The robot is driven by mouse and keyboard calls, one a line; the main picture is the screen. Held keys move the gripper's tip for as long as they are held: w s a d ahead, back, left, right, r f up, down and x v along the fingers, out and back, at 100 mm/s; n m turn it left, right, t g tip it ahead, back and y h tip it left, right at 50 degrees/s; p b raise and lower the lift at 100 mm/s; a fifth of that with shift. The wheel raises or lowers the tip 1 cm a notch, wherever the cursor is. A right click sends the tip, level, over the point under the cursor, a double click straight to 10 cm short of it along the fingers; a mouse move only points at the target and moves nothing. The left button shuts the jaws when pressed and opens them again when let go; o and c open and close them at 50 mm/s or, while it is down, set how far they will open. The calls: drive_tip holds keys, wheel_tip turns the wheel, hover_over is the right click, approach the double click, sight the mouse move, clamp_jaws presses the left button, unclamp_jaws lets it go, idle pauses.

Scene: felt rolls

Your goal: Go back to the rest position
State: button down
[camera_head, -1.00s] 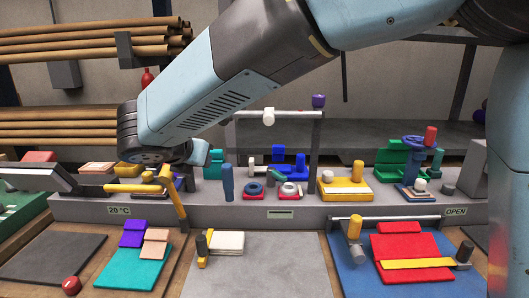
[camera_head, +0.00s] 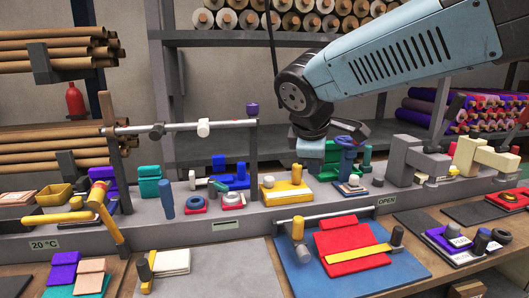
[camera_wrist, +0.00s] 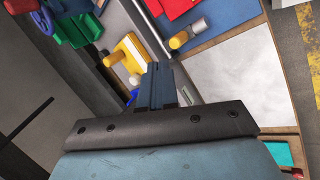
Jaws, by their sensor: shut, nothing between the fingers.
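My arm reaches in from the upper right in the head view, with its wrist above the back of the bench. My gripper (camera_wrist: 160,85) shows in the wrist view as two dark blue-grey fingers pressed together, with nothing held. In the head view the hand (camera_head: 311,148) points towards the rear ledge, in front of the green block stand; its fingertips cannot be made out there. It appears apart from the bench things, though the exact gap cannot be told.
The grey ledge (camera_head: 190,222) carries a yellow block (camera_head: 287,193), a blue cylinder (camera_head: 166,198) and a green stand (camera_head: 332,160). A horizontal bar (camera_head: 180,128) on posts stands at left. A blue board (camera_head: 300,272) with red felt (camera_head: 345,242) lies in front. The grey mat (camera_head: 215,272) has clear room.

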drive_tip(key=s+d+f+m+y, duration=0.2)
drive_tip(key=s+d+m, duration=1)
drive_tip(key=m, duration=0.2)
drive_tip(key=shift+s+d+f+m, duration=0.15)
drive_tip(key=shift+d+f+m, duration=0.2)
drive_tip(key=shift+f+m, duration=0.05)
drive_tip(key=shift+a, duration=0.1)
